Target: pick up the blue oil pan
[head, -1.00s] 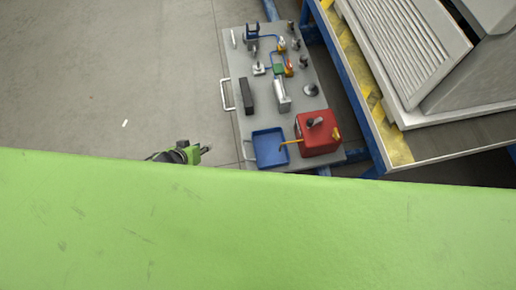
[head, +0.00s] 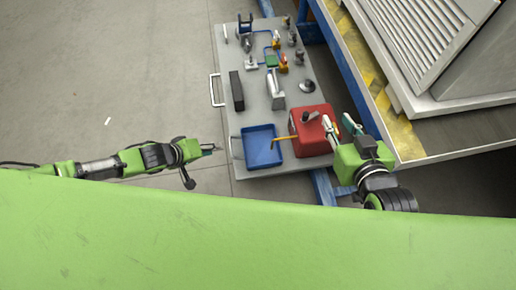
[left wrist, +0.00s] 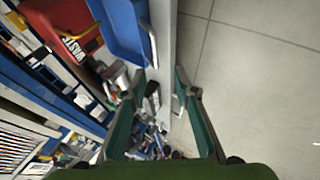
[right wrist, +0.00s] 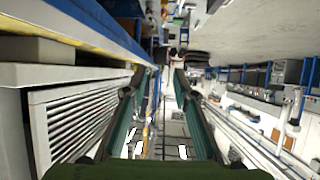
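The blue oil pan (head: 262,147) is a shallow square tray lying on the near left corner of the grey cart top. It also shows in the left wrist view (left wrist: 122,32), at the top. My left gripper (head: 212,148) is left of the pan, apart from it. In the left wrist view its two fingers (left wrist: 155,95) are spread with nothing held between them. My right gripper (head: 341,124) is right of the red can, apart from the pan. In the right wrist view its fingers (right wrist: 150,85) are spread and empty.
A red can (head: 310,140) with a yellow spout stands close to the pan's right; the spout reaches over the pan's edge. Several tools stand farther back on the cart top (head: 252,100). A yellow-edged platform (head: 405,140) is at right. The floor left of the cart is clear.

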